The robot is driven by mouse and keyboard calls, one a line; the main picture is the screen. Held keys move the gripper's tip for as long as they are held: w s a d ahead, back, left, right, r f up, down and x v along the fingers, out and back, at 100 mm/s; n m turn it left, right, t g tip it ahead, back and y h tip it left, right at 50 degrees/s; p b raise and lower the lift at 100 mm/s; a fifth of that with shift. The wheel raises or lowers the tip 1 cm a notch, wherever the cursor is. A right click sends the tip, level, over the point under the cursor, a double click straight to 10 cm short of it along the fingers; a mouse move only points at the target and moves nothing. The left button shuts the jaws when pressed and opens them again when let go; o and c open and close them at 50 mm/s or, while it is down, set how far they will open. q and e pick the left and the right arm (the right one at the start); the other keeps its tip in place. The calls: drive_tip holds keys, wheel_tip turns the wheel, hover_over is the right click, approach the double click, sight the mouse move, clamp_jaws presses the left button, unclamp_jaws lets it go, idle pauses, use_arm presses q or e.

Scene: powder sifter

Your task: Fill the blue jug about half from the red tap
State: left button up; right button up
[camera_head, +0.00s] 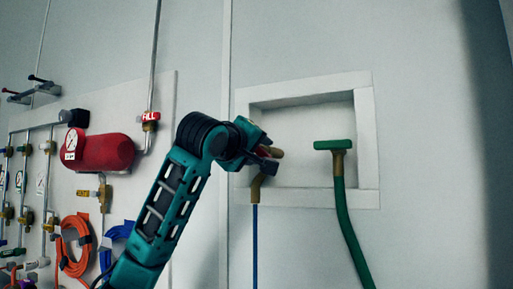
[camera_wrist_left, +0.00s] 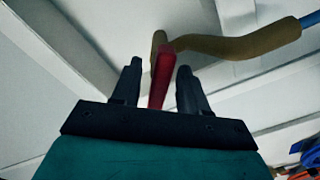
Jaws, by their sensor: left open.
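The red tap shows in the left wrist view as a red lever handle (camera_wrist_left: 162,76) on a brass-coloured body (camera_wrist_left: 232,46) with a blue hose joined to it. In the head view its brass body (camera_head: 257,187) sits at the left side of the wall recess, with most of the handle behind my gripper. My left gripper (camera_head: 269,160) is open at the tap. In the left wrist view its two fingers (camera_wrist_left: 159,74) stand on either side of the red handle, with gaps visible. No blue jug and no right gripper show in either view.
A green T-handled tap (camera_head: 335,146) with a green hose (camera_head: 351,232) stands at the recess's right. A blue hose (camera_head: 255,240) hangs below the red tap. At left, a wall panel bears a red tank (camera_head: 100,152), pipes and a coiled orange hose (camera_head: 74,245).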

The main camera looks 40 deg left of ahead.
use_arm(q)
clamp_jaws()
idle(0.3)
drive_tip(key=shift+d+f, duration=0.1)
drive_tip(key=n+b, duration=0.1)
drive_tip(key=n, duration=0.3)
drive_tip(key=shift+n, duration=2.2)
unclamp_jaws()
